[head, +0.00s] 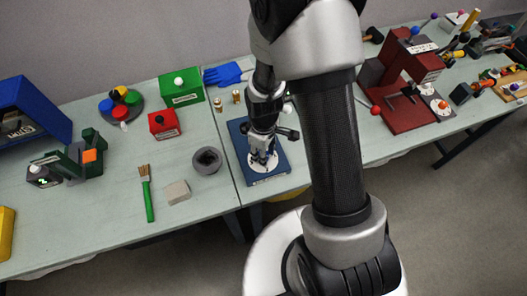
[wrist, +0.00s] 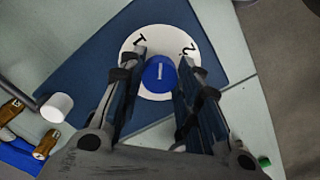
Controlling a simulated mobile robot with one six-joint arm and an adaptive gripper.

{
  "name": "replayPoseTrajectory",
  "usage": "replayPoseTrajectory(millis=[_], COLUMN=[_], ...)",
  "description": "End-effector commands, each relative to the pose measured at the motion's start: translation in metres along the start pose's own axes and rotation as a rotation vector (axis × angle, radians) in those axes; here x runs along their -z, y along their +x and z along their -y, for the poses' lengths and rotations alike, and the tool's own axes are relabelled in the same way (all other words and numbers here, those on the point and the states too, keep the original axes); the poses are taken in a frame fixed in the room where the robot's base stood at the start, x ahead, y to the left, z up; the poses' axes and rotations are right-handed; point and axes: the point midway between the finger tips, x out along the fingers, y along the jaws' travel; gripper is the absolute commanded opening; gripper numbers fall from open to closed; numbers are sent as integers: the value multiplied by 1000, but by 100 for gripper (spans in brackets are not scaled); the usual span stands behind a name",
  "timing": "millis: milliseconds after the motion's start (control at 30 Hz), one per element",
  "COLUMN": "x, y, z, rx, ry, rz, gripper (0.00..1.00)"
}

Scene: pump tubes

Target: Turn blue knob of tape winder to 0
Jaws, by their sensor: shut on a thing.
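The tape winder is a blue base plate (head: 284,166) in the head view; it also fills the middle of the wrist view (wrist: 85,62). In the wrist view its round white dial (wrist: 160,36) shows a 1 at upper left and a 2 at upper right; no 0 is visible. The blue knob (wrist: 159,74) sits at the dial's centre, and its white mark points up in the picture, between 1 and 2. My gripper (head: 264,156) is over the dial, shut on the blue knob, one finger on each side. The fingers hide the dial's lower parts.
Brass fittings (wrist: 46,143) and a white cap (wrist: 57,107) lie left of the plate in the wrist view. A red machine (head: 398,116) stands to the right.

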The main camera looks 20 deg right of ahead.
Motion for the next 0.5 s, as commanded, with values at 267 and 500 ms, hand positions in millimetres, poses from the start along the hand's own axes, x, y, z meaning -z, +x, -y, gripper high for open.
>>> replayPoseTrajectory(millis=[267, 500], x=[0, 0], y=[0, 0], z=[0, 0], rx=[0, 0], ry=[-174, -302], rz=[0, 0], gripper=[2, 2])
